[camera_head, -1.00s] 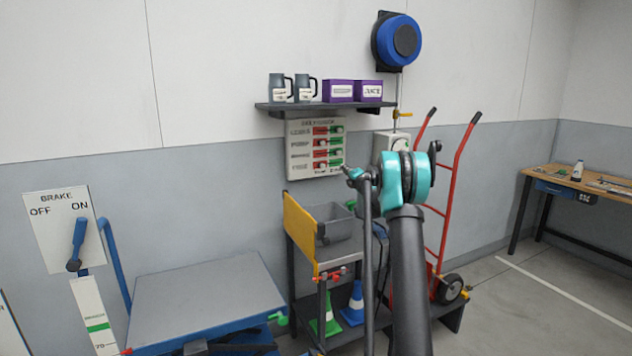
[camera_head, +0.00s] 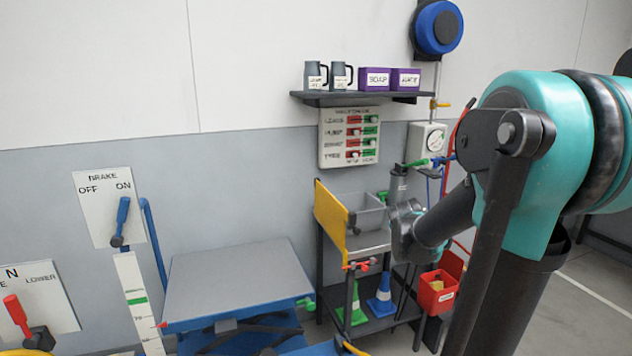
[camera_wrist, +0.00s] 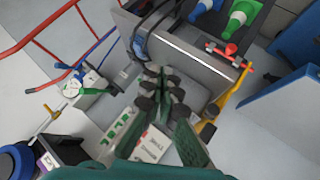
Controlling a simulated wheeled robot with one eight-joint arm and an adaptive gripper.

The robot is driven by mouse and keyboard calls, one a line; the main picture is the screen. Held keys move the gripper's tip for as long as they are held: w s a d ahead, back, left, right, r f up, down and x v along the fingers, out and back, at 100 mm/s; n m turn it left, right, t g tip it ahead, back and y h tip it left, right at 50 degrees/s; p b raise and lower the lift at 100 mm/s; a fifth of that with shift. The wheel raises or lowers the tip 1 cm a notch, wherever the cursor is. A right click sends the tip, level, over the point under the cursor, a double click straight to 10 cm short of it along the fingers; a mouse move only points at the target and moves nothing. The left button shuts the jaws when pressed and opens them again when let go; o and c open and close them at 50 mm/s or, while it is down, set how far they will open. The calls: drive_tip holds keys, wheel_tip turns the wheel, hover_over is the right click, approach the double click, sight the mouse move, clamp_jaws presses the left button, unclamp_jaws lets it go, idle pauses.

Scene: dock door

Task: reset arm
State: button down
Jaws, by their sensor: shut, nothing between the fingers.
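My gripper (camera_wrist: 165,98) shows in the wrist view, with its dark fingers close together and nothing visible between them. It hangs over the cart with the grey bin, and the panel of red and green switches lies partly behind the fingers. In the head view my arm is bent, with its large teal joint at the right and a dark link reaching left toward the cart. The fingers cannot be made out clearly there.
A cart (camera_head: 376,323) with a yellow side panel (camera_head: 330,222) stands near my arm. A blue lift table (camera_head: 238,285) is to its left. A shelf (camera_head: 345,98) with mugs and purple boxes is on the wall. A brake lever (camera_head: 122,218) is at left.

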drive_tip(key=s+a+f+m+g+y, duration=0.1)
drive_tip(key=s+a+f+g, duration=0.1)
drive_tip(key=s, duration=0.6)
drive_tip(key=s+a+f+m+g+y, duration=0.1)
drive_tip(key=s+a+f, duration=0.3)
drive_tip(key=s+f, duration=0.3)
drive_tip(key=s+a+f+m+g+y, duration=0.1)
drive_tip(key=s+a+f+g, duration=0.1)
drive_tip(key=s, duration=0.9)
wheel_tip(320, 180, down, 3)
drive_tip(key=shift+s+a+r+g+y, duration=0.1)
drive_tip(key=shift+s+a+g+y, duration=0.1)
drive_tip(key=shift+a+g+y, duration=0.25)
drive_tip(key=shift+a, duration=0.1)
